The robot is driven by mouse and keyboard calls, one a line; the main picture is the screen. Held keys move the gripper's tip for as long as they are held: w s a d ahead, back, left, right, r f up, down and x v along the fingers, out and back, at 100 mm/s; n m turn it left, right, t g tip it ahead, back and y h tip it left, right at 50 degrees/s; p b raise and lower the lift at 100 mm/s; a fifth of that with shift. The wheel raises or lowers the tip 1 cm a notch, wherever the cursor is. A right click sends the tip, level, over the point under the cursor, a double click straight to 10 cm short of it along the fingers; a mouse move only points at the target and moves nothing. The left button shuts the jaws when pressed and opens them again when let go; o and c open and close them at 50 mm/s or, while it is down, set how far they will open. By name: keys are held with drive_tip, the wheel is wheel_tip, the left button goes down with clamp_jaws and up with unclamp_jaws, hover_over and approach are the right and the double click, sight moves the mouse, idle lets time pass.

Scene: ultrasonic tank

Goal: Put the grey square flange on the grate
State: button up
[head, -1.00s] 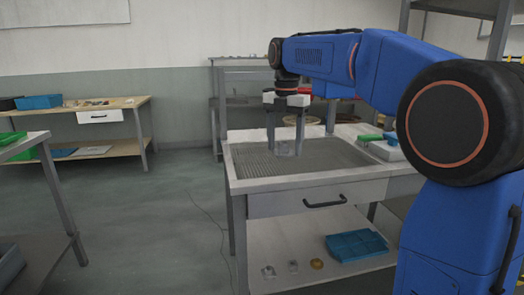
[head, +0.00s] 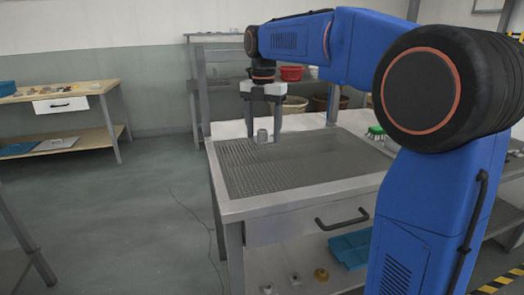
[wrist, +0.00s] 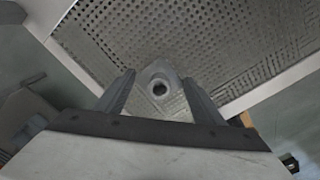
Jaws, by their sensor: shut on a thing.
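The grey square flange (head: 262,136) is between the fingertips of my gripper (head: 264,134), over the grate. In the wrist view the flange (wrist: 160,84) shows its round dark bore, with one finger on each side (wrist: 158,92). My gripper is shut on it and points down. The grate (head: 245,180) is a perforated grey sheet sunk in the tank top; it fills the upper part of the wrist view (wrist: 215,40). Whether the flange touches the grate I cannot tell.
A pale rim (head: 290,203) surrounds the grate, with a black-handled drawer (head: 300,222) below. A lower shelf carries a blue tray (head: 350,248) and several small parts. Red and tan baskets stand behind. A wooden bench (head: 70,98) stands at the left. Most of the grate is clear.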

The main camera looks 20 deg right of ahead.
sight(263, 159)
drive_tip(key=shift+f, duration=3.15)
drive_tip(key=o, duration=1.1)
drive_tip(key=shift+f, duration=0.1)
drive_tip(key=shift+o, duration=0.2)
wheel_tip(263, 159, up, 12)
drive_tip(key=shift+r, duration=0.1)
